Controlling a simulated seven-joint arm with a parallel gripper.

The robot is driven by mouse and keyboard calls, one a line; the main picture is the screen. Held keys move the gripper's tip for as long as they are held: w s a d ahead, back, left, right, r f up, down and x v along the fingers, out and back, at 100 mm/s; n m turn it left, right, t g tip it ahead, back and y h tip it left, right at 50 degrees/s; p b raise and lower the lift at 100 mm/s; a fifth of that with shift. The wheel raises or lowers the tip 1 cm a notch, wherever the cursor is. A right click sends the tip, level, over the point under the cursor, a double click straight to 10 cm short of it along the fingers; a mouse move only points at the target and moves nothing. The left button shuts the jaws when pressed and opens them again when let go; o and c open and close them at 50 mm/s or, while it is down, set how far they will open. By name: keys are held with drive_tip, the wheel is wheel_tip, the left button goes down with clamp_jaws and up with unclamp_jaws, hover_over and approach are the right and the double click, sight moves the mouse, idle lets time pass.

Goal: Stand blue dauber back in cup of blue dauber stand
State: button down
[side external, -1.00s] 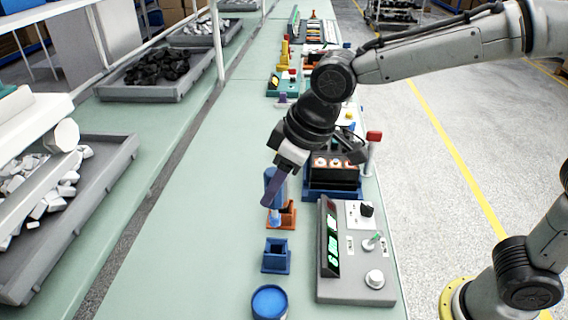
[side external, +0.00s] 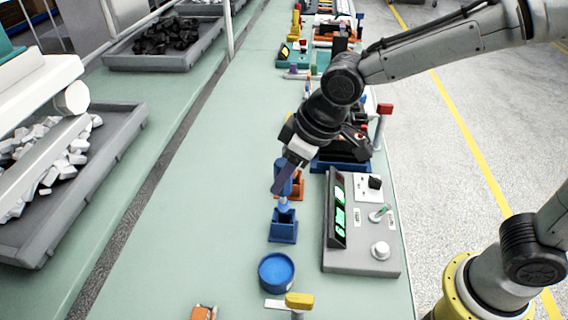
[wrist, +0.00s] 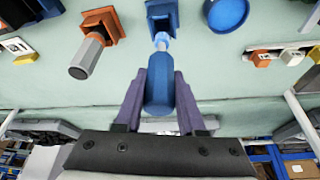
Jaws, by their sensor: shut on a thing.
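The blue dauber (side external: 284,180) is held in my gripper (side external: 285,178), with its pale blue tip pointing down. In the wrist view the dauber (wrist: 160,88) is between the two purple fingers (wrist: 158,92). The blue dauber stand (side external: 283,228) is a small square holder on the green bench. In the side view the dauber's tip is at or just above the stand's opening; I cannot tell whether it has entered. In the wrist view the tip lies close to the mouth of the stand (wrist: 160,14).
A round blue pot (side external: 276,271) is in front. A grey control panel (side external: 362,258) stands at right.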

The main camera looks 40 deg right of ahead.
sight(286, 199)
drive_tip(key=shift+f, duration=0.55)
drive_tip(key=shift+f, duration=3.05)
idle(0.9)
drive_tip(key=shift+c, duration=2.1)
unclamp_jaws()
drive_tip(key=v, duration=1.4)
drive_tip(key=shift+w+d, duration=0.1)
drive_tip(key=shift+w, duration=0.05)
